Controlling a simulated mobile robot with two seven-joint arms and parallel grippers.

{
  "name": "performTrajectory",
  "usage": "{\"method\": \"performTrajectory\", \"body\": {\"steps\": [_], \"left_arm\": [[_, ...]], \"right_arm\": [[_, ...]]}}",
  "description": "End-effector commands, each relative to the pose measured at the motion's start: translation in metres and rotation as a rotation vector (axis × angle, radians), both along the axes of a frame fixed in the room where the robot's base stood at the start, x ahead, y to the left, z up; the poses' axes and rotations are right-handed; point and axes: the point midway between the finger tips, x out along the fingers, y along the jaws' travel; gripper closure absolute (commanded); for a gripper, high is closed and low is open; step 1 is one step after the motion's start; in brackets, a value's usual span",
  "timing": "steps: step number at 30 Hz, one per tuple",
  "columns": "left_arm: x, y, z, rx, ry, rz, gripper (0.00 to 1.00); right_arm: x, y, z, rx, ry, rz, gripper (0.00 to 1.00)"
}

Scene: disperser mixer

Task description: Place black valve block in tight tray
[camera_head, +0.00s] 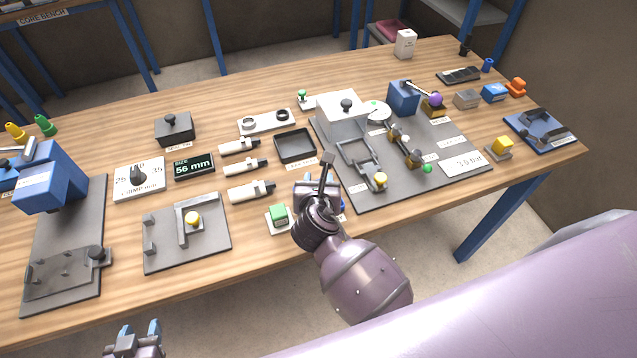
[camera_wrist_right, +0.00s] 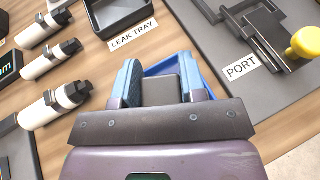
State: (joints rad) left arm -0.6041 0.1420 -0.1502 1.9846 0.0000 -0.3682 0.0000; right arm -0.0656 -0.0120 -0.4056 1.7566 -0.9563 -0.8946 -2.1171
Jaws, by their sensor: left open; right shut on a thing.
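My right gripper (camera_wrist_right: 160,82) is shut on a dark grey-black block, the valve block (camera_wrist_right: 159,93), which sits between its blue fingers. A small blue tray (camera_wrist_right: 172,64) shows just beyond and around the block; the fingers hide much of it. I cannot tell whether the block is inside the tray or above it. In the head view my right gripper (camera_head: 304,192) is near the front edge of the table, its fingers largely hidden by the wrist. My left gripper (camera_head: 138,332) is open and empty, low at the bottom left, off the table's front edge.
The black leak tray (camera_head: 295,146) lies behind my right gripper. A grey plate (camera_head: 440,150) with a port fixture is to its right. A green button (camera_head: 279,214) and several white-and-black cylinders (camera_head: 247,192) are to its left. Bare wood (camera_head: 250,240) runs along the front.

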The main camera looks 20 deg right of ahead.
Motion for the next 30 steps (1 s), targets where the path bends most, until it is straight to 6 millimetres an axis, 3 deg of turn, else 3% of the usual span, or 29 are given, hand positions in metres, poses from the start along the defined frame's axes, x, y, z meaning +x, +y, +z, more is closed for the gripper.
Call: {"method": "performTrajectory", "body": {"steps": [12,13,17,30], "left_arm": [[0.0037,-0.0004,0.0036,0.000,-0.010,-0.002,0.54],[0.0037,-0.0004,0.0036,0.000,-0.010,-0.002,0.54],[0.0037,-0.0004,0.0036,0.000,-0.011,-0.002,0.54],[0.0003,0.0002,0.0020,0.001,-0.004,-0.001,0.54]], "right_arm": [[0.0004,-0.0002,-0.0049,0.000,-0.002,0.000,0.93],[0.0002,-0.0002,-0.0054,0.001,-0.001,0.000,0.59],[0.0002,-0.0002,-0.0053,0.001,-0.001,0.000,0.39],[-0.0062,0.0020,-0.0003,0.000,0.000,0.000,0.36]]}}
